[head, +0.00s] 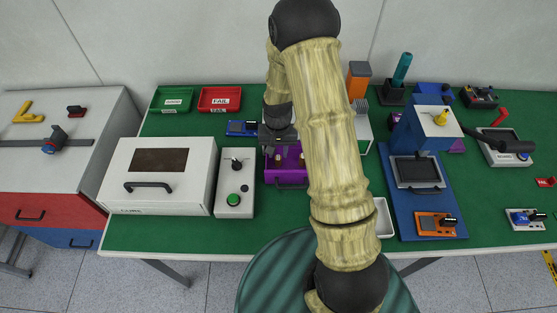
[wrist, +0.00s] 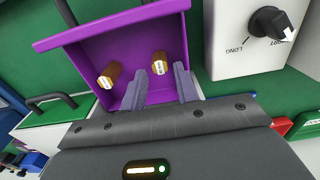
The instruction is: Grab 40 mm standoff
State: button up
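A purple open-topped drawer (head: 292,178) stands in the middle of the green table; it also shows in the wrist view (wrist: 98,47). Two brass-brown standoffs with white end labels are in it: one at the left (wrist: 109,76) and one at the right (wrist: 159,64) in the wrist view. The labels are too small to read, so I cannot tell which is 40 mm. My gripper (wrist: 160,80) is open over the drawer, its grey fingers apart. The right standoff shows just beyond and between the fingertips. Nothing appears held. In the head view my gripper (head: 278,138) partly hides the drawer.
A control box (head: 235,185) with a black knob and green button stands left of the drawer, beside a white lidded box (head: 160,175). Green (head: 172,100) and red FAIL (head: 220,100) trays lie behind. A blue fixture (head: 418,180) stands right. My arm hides the middle.

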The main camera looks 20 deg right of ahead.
aim_at(278, 159)
jog(key=shift+f+p, duration=0.7)
jog(key=shift+f, duration=1.75)
grip_shut()
